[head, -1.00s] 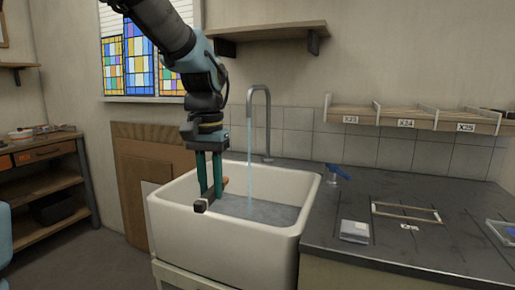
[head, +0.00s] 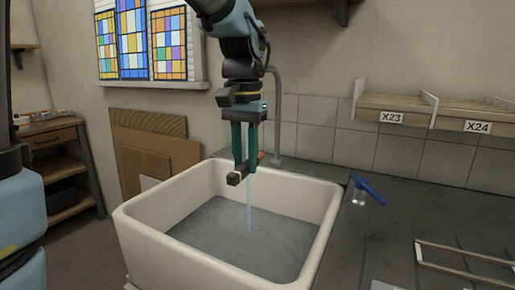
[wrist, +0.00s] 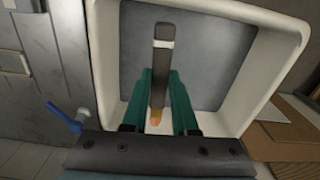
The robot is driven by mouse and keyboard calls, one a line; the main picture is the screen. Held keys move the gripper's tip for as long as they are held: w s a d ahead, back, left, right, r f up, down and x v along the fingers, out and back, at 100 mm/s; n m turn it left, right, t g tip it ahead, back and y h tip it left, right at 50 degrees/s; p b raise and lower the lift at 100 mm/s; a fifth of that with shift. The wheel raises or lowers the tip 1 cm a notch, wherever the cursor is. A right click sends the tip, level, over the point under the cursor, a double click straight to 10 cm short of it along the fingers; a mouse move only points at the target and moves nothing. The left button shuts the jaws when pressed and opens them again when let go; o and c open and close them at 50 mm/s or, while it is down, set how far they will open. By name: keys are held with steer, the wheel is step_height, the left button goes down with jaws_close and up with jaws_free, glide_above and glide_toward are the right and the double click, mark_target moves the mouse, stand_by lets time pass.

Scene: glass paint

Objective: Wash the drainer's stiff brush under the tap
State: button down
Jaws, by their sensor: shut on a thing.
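My gripper (head: 245,166) points down over the white sink and is shut on the brush, whose dark head (head: 235,179) sticks out toward the front left. Its orange-brown handle end (head: 261,155) shows behind the fingers. In the wrist view the dark brush (wrist: 161,65) lies between the two green fingers. The grey tap (head: 277,110) stands behind the sink, its spout partly hidden by my arm. A blue water stream (head: 249,208) shows below the gripper and runs down into the sink (head: 133,228). I cannot tell whether the water touches the brush.
A dark counter (head: 390,225) lies right of the sink, with a blue-handled item (head: 368,189) near its edge. Wall shelves labelled X23 and X24 (head: 465,118) hang above it. Boards (head: 150,150) lean on the wall at left. The sink's inside is clear.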

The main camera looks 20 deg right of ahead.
steer(key=shift+w+d, duration=0.3)
steer(key=shift+w, duration=0.15)
steer(key=w+d+f+p, duration=0.1)
steer(key=w+f, duration=0.1)
steer(key=w, duration=1.1)
steer(key=shift+w+d+f+p, duration=0.25)
steer(key=shift+f+p, duration=0.05)
steer(key=shift+f, duration=0.05)
steer(key=shift+d, duration=0.25)
steer(key=shift+s+d+p, duration=0.1)
steer(key=shift+d+p, duration=0.25)
steer(key=shift+a, duration=0.1)
stand_by(0.4)
steer(key=shift+a, duration=0.5)
